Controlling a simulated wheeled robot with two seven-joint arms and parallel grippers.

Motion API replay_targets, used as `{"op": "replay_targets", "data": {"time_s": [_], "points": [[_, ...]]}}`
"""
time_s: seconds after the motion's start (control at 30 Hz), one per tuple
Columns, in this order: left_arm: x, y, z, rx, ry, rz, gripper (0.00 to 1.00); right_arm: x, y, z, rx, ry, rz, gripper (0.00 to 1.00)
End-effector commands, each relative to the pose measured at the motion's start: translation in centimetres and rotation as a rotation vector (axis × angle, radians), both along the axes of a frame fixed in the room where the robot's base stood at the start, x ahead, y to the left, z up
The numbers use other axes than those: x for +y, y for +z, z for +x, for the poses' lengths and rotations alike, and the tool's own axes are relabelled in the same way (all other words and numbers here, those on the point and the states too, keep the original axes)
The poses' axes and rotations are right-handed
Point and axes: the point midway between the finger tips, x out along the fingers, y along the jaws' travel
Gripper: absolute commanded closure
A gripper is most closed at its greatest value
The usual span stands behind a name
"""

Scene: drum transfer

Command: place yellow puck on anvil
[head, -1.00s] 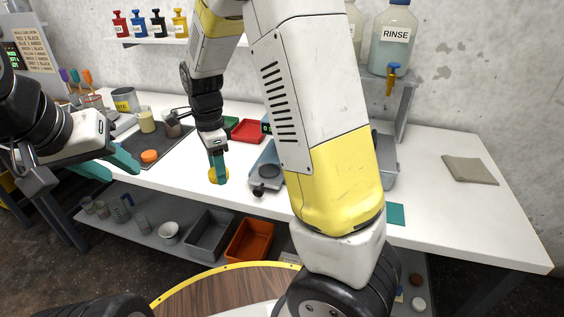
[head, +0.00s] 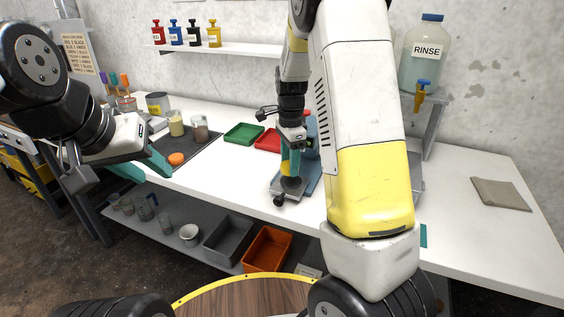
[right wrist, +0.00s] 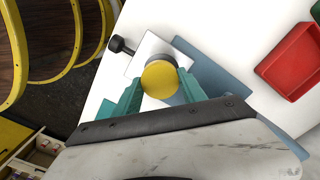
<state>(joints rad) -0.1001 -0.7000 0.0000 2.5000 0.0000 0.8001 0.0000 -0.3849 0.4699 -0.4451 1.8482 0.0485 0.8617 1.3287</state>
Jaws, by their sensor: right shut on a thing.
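My right gripper (head: 290,168) is shut on the yellow puck (right wrist: 159,79), which shows flat and round between the teal fingers in the right wrist view. In the head view the fingers mostly hide the puck, with a yellow sliver visible. The anvil, a round grey disc (head: 292,186), is on a grey press base just below the fingers. In the right wrist view the disc (right wrist: 187,50) shows partly behind the puck; I cannot tell whether they touch. My left gripper (head: 142,168) is open and empty at the table's left front edge.
A green tray (head: 243,133) and a red tray (head: 268,140) stand behind the press. A black knob (head: 279,200) projects from the press front. A folded cloth (head: 500,194) lies right; the table around it is clear.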

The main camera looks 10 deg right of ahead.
Motion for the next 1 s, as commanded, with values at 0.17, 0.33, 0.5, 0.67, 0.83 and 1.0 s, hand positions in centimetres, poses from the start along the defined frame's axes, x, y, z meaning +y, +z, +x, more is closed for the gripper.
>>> {"op": "replay_targets", "data": {"time_s": [0.17, 0.33, 0.5, 0.67, 0.83, 1.0], "points": [[0.0, 0.0, 0.0, 0.0, 0.0, 0.0, 0.64, -0.7, -2.4, 0.2, 0.004, -0.001, -0.002, 0.92], [0.0, 0.0, 0.0, 0.0, 0.0, 0.0, 0.64, -0.7, -3.6, 0.3, 0.0, -0.002, -0.001, 0.92], [0.0, 0.0, 0.0, 0.0, 0.0, 0.0, 0.64, -0.6, -3.6, 0.3, -0.001, -0.002, -0.001, 0.92], [0.0, 0.0, 0.0, 0.0, 0.0, 0.0, 0.64, -0.6, -3.9, 0.2, 0.0, -0.002, 0.0, 0.46], [0.0, 0.0, 0.0, 0.0, 0.0, 0.0, 0.64, -0.6, -3.9, 0.2, 0.0, -0.001, 0.0, 0.3], [0.0, 0.0, 0.0, 0.0, 0.0, 0.0, 0.64, -0.6, -3.8, 0.2, 0.0, -0.001, -0.001, 0.3]]}}
